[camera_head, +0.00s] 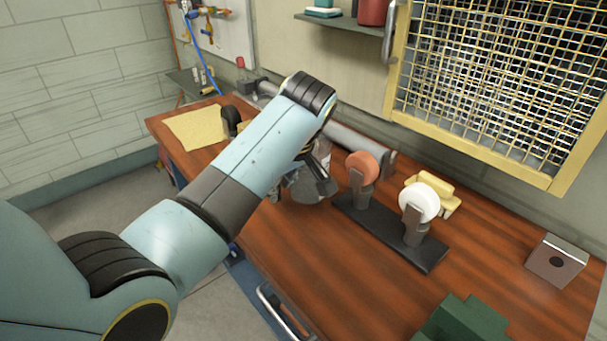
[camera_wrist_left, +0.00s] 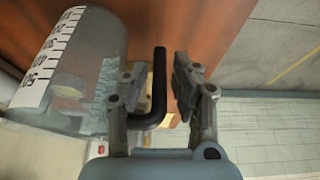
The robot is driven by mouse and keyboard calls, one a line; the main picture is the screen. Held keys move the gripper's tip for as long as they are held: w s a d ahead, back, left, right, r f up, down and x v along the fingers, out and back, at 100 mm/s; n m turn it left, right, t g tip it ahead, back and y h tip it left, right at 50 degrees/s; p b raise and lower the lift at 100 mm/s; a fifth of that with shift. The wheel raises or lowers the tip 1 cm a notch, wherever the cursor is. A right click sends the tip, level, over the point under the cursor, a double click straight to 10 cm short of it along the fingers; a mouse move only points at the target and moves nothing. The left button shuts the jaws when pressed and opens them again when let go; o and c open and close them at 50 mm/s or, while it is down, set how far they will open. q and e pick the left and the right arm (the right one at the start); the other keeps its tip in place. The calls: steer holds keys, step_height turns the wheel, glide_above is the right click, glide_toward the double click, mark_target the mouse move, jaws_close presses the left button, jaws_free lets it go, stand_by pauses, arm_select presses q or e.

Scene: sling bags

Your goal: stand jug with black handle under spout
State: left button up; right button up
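The clear jug (camera_head: 303,190) stands on the wooden workbench, partly hidden behind my left arm in the head view. In the left wrist view the jug (camera_wrist_left: 75,65) fills the left side, with a white measuring scale, and its black handle (camera_wrist_left: 159,85) points into the gap between my fingers. My left gripper (camera_wrist_left: 157,70) is open, one finger on each side of the handle; I see no clear grip on it. In the head view the left gripper (camera_head: 322,178) is beside the jug. I cannot clearly make out the spout. My right gripper is not in view.
A dark stand with an orange roll (camera_head: 362,165) and a white roll (camera_head: 419,202) is right of the jug. A grey cylinder (camera_head: 352,139) lies behind. A yellow cloth (camera_head: 197,128), a metal block (camera_head: 556,261) and a green object (camera_head: 468,322) are on the bench (camera_head: 365,285). The front middle is clear.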

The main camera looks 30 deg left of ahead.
arm_select(q)
steer(key=shift+x, duration=1.15)
jaws_close()
